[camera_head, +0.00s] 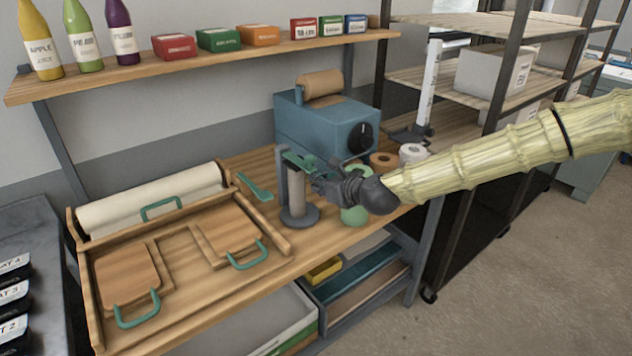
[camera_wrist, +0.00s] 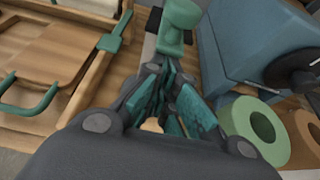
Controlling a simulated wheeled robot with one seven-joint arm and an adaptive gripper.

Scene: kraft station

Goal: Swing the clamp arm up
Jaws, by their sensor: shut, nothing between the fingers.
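The clamp arm (camera_head: 298,160) is a short green piece at the top of a dark upright stand (camera_head: 282,170) on the wooden bench. It reaches right over a grey-beige roll on the stand's round base (camera_head: 299,216). My gripper (camera_head: 318,182) is at the right of the stand, close to the arm's free end. In the wrist view the green arm (camera_wrist: 178,28) is just beyond my fingertips (camera_wrist: 174,72). The fingers are shut and empty. I cannot tell whether they touch the arm. The arm's hinge is not clear.
A blue machine (camera_head: 325,125) with a dark knob stands behind. Tape rolls, including a green one (camera_wrist: 252,128), lie to the right. A wooden tray (camera_head: 185,292) with green-handled boards fills the left. A green tool (camera_head: 254,187) lies between tray and stand. A shelf (camera_head: 210,57) is above.

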